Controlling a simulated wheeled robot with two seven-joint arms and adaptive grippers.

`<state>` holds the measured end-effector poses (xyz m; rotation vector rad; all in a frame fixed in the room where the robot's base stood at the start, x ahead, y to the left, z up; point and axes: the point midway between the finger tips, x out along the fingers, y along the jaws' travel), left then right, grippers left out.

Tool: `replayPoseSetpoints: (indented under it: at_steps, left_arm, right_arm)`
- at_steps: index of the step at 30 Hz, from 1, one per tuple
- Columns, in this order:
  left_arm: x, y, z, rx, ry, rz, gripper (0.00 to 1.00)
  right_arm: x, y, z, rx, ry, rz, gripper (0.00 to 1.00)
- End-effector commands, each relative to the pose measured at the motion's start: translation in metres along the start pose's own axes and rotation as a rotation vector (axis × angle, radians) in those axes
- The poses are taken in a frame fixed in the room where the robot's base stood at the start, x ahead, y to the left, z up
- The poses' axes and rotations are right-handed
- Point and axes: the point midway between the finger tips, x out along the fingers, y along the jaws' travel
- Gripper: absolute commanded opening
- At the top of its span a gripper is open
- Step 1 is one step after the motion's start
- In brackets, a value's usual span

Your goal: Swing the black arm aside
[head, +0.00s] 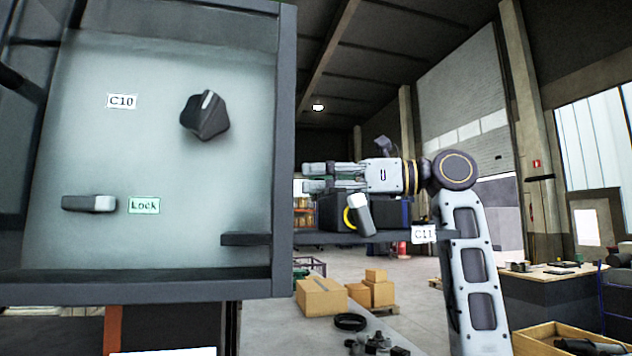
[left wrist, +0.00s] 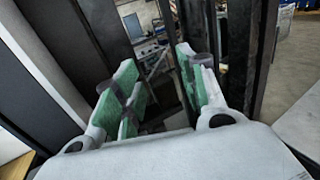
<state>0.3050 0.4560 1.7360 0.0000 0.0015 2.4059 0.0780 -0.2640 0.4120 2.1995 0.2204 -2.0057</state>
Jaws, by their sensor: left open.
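A dark horizontal bar (head: 388,239), which looks like the black arm, sticks out to the right beside the grey cabinet (head: 284,150). A white C11 label (head: 424,233) is at its outer end. My left gripper (head: 305,177) is above the bar, pointing left towards the cabinet's right side wall. Its jaws are open and look empty. The left wrist view shows its green-padded fingers (left wrist: 157,62) spread apart, with dark upright parts close by. Whether a finger touches anything cannot be told. My right gripper is not in view.
The cabinet panel carries a C10 label (head: 122,101), a black knob (head: 205,116), and a small lever (head: 89,203) beside a Lock label (head: 144,205). Cardboard boxes (head: 321,298) stand on the floor behind. A workbench (head: 545,285) is at the right.

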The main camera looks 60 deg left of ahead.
Motion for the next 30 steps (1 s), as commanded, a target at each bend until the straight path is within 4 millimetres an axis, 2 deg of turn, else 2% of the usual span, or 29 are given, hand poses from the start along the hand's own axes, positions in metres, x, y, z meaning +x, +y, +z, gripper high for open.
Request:
replayPoseSetpoints:
  at_steps: [19, 24, 30]
  left_arm:
    - [-0.083, 0.001, 0.000, -0.001, -0.001, -0.001, 0.41]
    - [-0.099, 0.001, 0.000, -0.001, 0.001, 0.000, 0.41]
    - [-0.109, 0.001, 0.000, -0.002, 0.002, 0.001, 0.41]
  right_arm:
    - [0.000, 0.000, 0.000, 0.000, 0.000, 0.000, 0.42]
    - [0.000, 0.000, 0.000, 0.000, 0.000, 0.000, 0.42]
    - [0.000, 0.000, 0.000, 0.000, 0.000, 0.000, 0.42]
